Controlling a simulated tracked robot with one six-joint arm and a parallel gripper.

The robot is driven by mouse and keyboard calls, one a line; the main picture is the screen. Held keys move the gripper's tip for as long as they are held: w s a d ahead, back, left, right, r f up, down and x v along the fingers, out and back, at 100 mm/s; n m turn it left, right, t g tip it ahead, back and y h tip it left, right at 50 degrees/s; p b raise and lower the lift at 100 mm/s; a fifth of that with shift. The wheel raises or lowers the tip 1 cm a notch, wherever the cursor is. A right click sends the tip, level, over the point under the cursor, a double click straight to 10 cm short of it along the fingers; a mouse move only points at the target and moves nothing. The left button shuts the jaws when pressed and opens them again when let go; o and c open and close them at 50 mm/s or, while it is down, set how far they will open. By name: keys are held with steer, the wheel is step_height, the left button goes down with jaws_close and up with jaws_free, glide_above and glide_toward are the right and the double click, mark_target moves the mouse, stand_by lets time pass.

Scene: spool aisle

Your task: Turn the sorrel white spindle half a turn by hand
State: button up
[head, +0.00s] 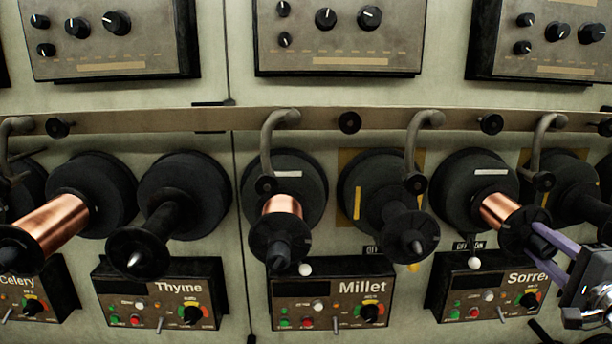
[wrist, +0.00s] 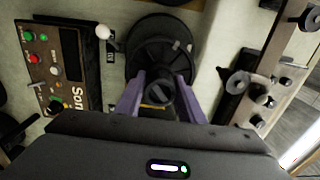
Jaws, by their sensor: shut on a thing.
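The Sorrel white spindle in the head view has a black back disc (head: 452,195) with a white bar mark (head: 490,172) near its top, lying almost level. A copper-wound spool (head: 497,208) sits on it, with a black front flange (head: 513,236). My gripper (head: 543,238) comes in from the right, its purple fingers shut on the spindle's dark end knob. In the wrist view the round end knob (wrist: 159,94) lies between the two purple fingers (wrist: 158,98), in front of the black flange (wrist: 160,50). The white mark is not visible there.
The Sorrel panel (head: 485,290) sits below, with a white-knobbed lever (head: 474,263) beside an OFF/ON plate. A curved grey arm (head: 545,150) hangs close at the right. The Millet spindles (head: 283,235) are to the left.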

steer(key=shift+f, duration=0.15)
steer(key=n, duration=0.6)
steer(key=shift+n, duration=0.4)
steer(key=shift+c, duration=0.2)
steer(key=o, duration=1.2)
steer(key=shift+c, duration=0.2)
steer(key=s, duration=1.4)
steer(key=shift+d, duration=0.2)
steer(key=shift+w, duration=0.1)
